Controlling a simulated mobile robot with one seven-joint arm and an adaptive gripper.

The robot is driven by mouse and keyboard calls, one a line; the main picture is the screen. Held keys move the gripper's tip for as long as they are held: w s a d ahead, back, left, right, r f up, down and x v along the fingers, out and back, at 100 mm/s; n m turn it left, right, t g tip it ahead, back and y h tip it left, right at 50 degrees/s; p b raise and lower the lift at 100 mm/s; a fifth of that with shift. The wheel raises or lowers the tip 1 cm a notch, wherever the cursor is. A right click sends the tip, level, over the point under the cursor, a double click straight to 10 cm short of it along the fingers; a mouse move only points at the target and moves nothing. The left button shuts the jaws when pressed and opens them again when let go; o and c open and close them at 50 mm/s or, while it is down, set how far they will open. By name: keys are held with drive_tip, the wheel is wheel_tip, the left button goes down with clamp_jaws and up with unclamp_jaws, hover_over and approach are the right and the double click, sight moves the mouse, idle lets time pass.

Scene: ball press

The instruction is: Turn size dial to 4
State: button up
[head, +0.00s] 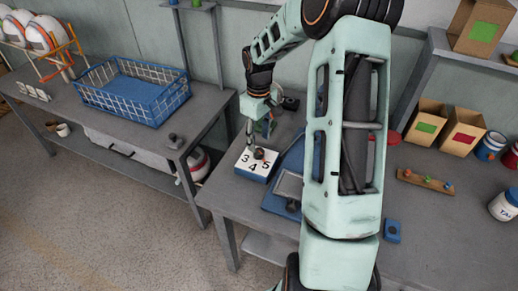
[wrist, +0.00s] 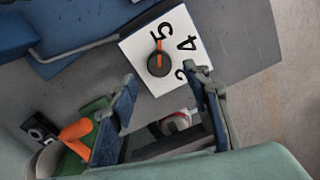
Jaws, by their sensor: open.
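The size dial is a dark round knob (wrist: 159,63) with an orange pointer, on a white plate (wrist: 137,50) printed with black numbers. In the wrist view the pointer points toward the 5; the 4 is beside it and the 3 is partly hidden by a finger. In the head view the plate (head: 246,168) shows 3, 4 and 5 on a blue block at the bench edge, with the knob (head: 259,154) behind the numbers. My gripper (wrist: 162,76) is open, its fingertips on either side near the knob. I cannot tell whether they touch it. It also shows above the dial in the head view (head: 251,132).
A blue machine base (head: 275,203) lies right of the dial, partly hidden by my arm. A green and orange part (wrist: 80,140) is near my gripper in the wrist view. A blue basket (head: 133,92) stands on the left bench. Floor is open in front.

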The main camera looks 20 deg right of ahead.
sight(259, 151)
wheel_tip(259, 151, down, 5)
drive_tip(key=shift+f, duration=0.2)
drive_tip(key=c, duration=1.2)
